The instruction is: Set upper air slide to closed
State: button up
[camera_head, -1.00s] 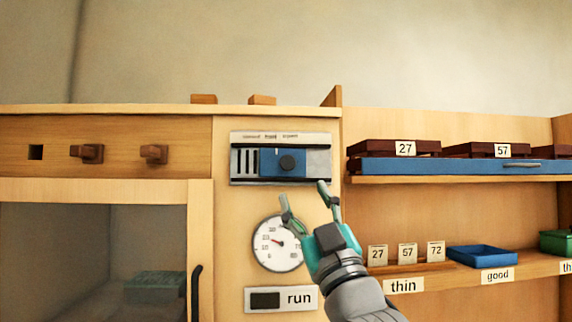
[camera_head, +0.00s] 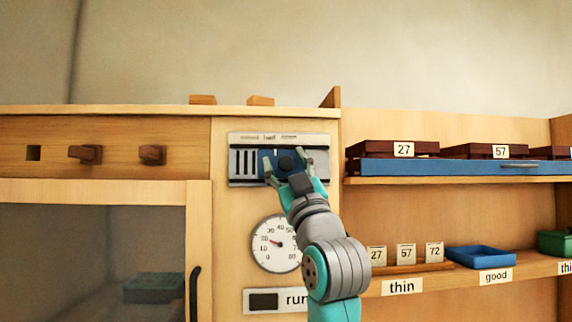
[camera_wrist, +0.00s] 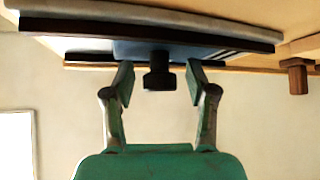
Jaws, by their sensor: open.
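Dark vertical slots show left of the blue plate. Small labels run along the frame's top; the middle one seems to read "half", the others are too small to read. My gripper (camera_head: 288,165) is open at the slide, one finger on each side of the knob. In the wrist view the knob (camera_wrist: 159,73) stands between the fingertips (camera_wrist: 160,78), with a gap on both sides.
A round dial (camera_head: 265,243) and a "run" sign (camera_head: 264,301) are below the slide. Wooden pegs (camera_head: 152,154) stick out to the left, above a glass-fronted cabinet with a black handle (camera_head: 194,290). Shelves with a blue tray (camera_head: 480,257) and number cards lie right.

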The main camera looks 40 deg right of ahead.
grip_shut()
jog(key=shift+w+a, duration=0.8)
jog(key=shift+a, duration=0.3)
jog(key=shift+w+a, duration=0.8)
jog(key=shift+a, duration=0.25)
grip_release()
jog(key=shift+w+a, duration=0.1)
jog(key=shift+a, duration=0.05)
jog(key=v, duration=1.2)
